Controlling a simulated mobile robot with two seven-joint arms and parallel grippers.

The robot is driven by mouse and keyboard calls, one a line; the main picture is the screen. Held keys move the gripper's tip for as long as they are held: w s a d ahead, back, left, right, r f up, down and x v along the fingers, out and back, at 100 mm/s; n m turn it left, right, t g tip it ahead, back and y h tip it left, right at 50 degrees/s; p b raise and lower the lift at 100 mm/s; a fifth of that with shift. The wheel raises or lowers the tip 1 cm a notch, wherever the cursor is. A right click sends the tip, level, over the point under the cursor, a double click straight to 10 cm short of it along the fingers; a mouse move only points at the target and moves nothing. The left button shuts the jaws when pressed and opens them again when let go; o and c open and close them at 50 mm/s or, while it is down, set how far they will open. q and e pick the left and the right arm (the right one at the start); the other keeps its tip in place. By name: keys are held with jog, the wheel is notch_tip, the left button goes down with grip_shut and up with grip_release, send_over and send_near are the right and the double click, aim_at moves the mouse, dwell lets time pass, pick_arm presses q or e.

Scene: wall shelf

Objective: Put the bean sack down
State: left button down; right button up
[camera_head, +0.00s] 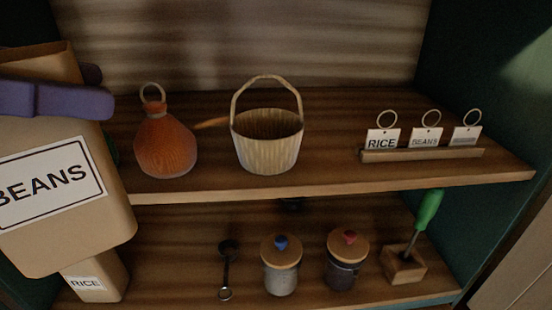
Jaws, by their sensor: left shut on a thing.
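The bean sack (108,222), a tan bag with a white BEANS label, fills the left side of the view, close to the camera. It is tilted and its left part is cut off by the picture's edge. My left gripper (97,88), with purple fingers, is shut on the sack's upper part. The sack hangs in front of the shelves' left end and hides part of them. I cannot see it resting on either shelf. My right gripper is not in view.
The upper shelf (330,180) holds an orange flask (165,148), a basket (267,145) and a label rack (422,154).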

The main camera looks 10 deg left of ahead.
pick_arm(q)
jog(key=s+a+f+n+t+y+b, duration=0.1)
jog(key=s+f+n+y+b, duration=0.1)
jog(key=f+b, duration=0.5)
jog(key=s+a+f+n+t+y+b, duration=0.1)
jog(key=a+f+n+t+y+b, duration=0.15)
jog(key=f, duration=0.85)
jog(key=s+a+f+n+y+b, duration=0.1)
jog(key=s+f+n+y+b, duration=0.2)
jog(key=f, duration=0.6)
jog(key=w+a+b, duration=0.2)
jog(key=w, duration=0.8)
jog(key=w+a+b, duration=0.2)
jog(key=w+a, duration=0.1)
jog(key=w, duration=0.8)
notch_tip(320, 180, down, 7)
jog(key=b, duration=0.1)
jog(key=shift+s+d+r, duration=0.2)
jog(key=shift+f, duration=0.15)
grip_release()
